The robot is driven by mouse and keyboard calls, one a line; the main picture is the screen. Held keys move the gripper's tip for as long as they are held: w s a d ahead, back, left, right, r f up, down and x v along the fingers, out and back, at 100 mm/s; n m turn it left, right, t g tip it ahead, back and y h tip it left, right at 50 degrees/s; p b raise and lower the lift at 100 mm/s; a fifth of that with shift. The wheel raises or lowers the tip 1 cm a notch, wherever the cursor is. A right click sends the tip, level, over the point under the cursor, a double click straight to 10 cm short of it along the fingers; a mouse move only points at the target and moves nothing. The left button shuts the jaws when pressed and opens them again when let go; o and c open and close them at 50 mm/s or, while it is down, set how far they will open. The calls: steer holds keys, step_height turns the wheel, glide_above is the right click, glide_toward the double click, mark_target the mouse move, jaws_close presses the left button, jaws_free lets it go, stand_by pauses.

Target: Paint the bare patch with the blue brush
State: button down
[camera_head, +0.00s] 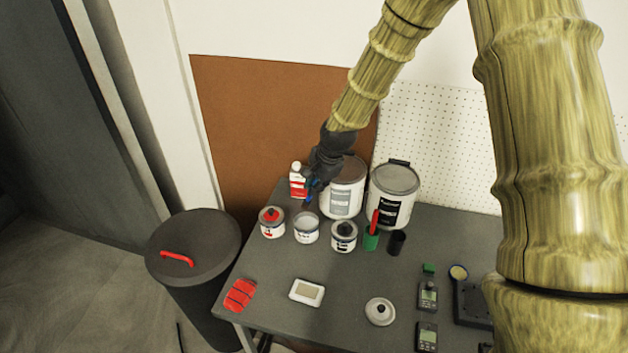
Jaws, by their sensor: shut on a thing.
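My gripper (316,184) is at the back of the grey table, shut on the blue brush (308,195). Only a small blue part of the brush shows; my gripper hides the rest. The brush is just above or behind an open tin (306,238) of pale paint; I cannot tell whether it touches the tin. A large brown panel (270,130) covers the wall behind the table. A small white-framed piece with a beige middle (307,292) lies on the table's front left. I cannot tell which of these is the bare patch.
Nearby on the table (330,268) stand a red-topped tin (272,230), a dark-topped tin (344,243), two large buckets (343,207) and a red-and-white bottle (298,187). A green cup (371,242) holds a red-handled thing. A loose lid (380,312) lies in front. A bin (195,240) stands left.

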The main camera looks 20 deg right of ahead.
steer(key=shift+s+d+f+b, duration=0.1)
steer(key=shift+d+f+b, duration=0.05)
steer(key=shift+f+b, duration=1.15)
steer(key=shift+s+d+f+b, duration=0.15)
steer(key=shift+f+b, duration=0.65)
steer(key=shift+f, duration=1.35)
stand_by(0.6)
steer(key=shift+r+p, duration=2.5)
steer(key=shift+r, duration=1.05)
steer(key=shift+f, duration=0.1)
